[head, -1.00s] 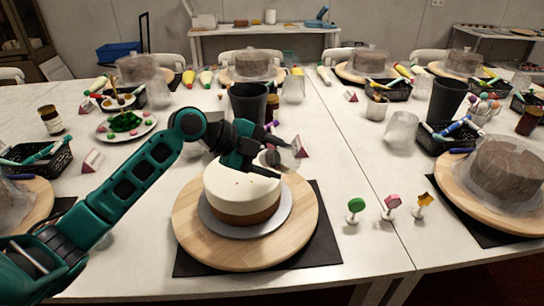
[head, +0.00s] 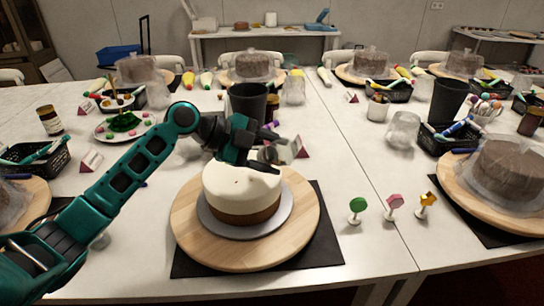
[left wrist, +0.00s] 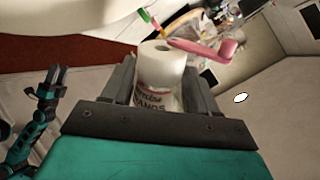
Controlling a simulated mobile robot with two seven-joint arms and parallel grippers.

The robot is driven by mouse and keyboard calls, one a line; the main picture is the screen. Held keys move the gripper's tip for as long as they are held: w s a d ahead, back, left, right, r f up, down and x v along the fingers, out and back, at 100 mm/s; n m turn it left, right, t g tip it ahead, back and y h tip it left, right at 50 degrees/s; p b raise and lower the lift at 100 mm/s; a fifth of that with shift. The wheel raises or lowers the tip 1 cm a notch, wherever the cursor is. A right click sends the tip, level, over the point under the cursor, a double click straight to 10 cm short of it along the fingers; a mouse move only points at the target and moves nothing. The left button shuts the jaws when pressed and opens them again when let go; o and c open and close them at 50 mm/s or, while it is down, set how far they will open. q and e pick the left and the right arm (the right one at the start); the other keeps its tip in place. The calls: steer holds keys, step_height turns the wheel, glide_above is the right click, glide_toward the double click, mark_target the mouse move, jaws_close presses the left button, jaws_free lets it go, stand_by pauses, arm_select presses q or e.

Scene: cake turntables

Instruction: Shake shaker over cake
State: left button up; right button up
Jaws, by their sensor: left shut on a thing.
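The cake (head: 241,196) has a cream-white top and a brown lower layer. It stands on a grey board (head: 206,222) on a round wooden turntable (head: 190,243). A few small dark specks show on its top. My left gripper (head: 265,160) is over the back right part of the cake, shut on the shaker (head: 268,154). In the head view its fingers hide most of the shaker. In the left wrist view the shaker (left wrist: 160,72) is a white, labelled cylinder between the fingers. My right gripper (left wrist: 48,84) shows small at the left there; its opening is unclear.
A dark cup (head: 248,102) stands behind the cake. Green, pink and yellow toppers (head: 394,204) stand to the right. Another covered cake (head: 508,166) is at the far right. A black basket (head: 38,158) is at the left.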

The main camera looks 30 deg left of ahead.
arm_select(q)
steer(key=shift+r, duration=0.1)
steer(key=shift+s+d+r, duration=0.1)
steer(key=shift+d+r, duration=0.1)
steer(key=shift+r, duration=0.05)
steer(key=shift+s+d, duration=0.1)
steer(key=shift+w+a+f+b, duration=0.2)
steer(key=shift+a+f+b, duration=0.15)
steer(key=shift+b, duration=0.15)
steer(key=shift+r+n+h, duration=0.2)
steer(key=shift+n+h, duration=0.1)
steer(key=shift+h, duration=0.1)
